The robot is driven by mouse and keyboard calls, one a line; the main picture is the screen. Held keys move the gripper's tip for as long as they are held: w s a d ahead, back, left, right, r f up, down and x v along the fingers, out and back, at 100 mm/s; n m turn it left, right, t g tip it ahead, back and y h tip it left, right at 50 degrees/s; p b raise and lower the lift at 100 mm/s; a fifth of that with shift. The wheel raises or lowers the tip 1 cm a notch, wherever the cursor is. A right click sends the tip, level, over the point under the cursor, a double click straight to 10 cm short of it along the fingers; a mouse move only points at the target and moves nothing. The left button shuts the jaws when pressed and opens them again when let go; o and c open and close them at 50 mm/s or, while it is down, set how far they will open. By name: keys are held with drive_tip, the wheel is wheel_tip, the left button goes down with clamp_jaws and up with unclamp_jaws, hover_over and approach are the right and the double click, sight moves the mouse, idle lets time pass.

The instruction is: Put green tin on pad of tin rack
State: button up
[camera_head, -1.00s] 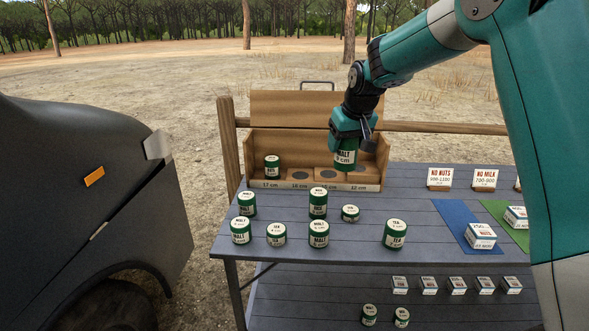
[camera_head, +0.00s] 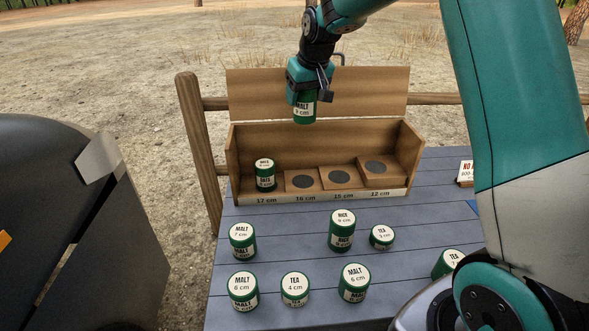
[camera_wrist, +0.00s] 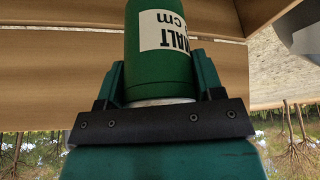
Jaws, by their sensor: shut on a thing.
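My gripper (camera_head: 306,93) is shut on a green tin (camera_head: 304,112) with a white MALT label. It holds the tin upright in the air, above the tin rack and in front of its raised back board. The held tin (camera_wrist: 160,60) also fills the middle of the wrist view between the fingers. The wooden tin rack (camera_head: 318,196) has stepped blocks with dark round pads, marked 17 cm, 16 cm, 15 cm and 12 cm. A green RICE tin (camera_head: 265,176) stands at the 17 cm place. The pads at 16 cm (camera_head: 303,181), 15 cm (camera_head: 343,175) and 12 cm (camera_head: 375,167) are bare.
Several green tins stand on the grey table in front of the rack, among them a RICE tin (camera_head: 341,231), a small TEA tin (camera_head: 382,237) and a MALT tin (camera_head: 354,283). A white sign (camera_head: 466,172) stands at the right. A wooden fence (camera_head: 200,140) runs behind.

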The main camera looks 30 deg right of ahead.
wheel_tip(320, 180, down, 20)
drive_tip(key=shift+r, duration=0.15)
idle(0.3)
drive_tip(key=o, duration=1)
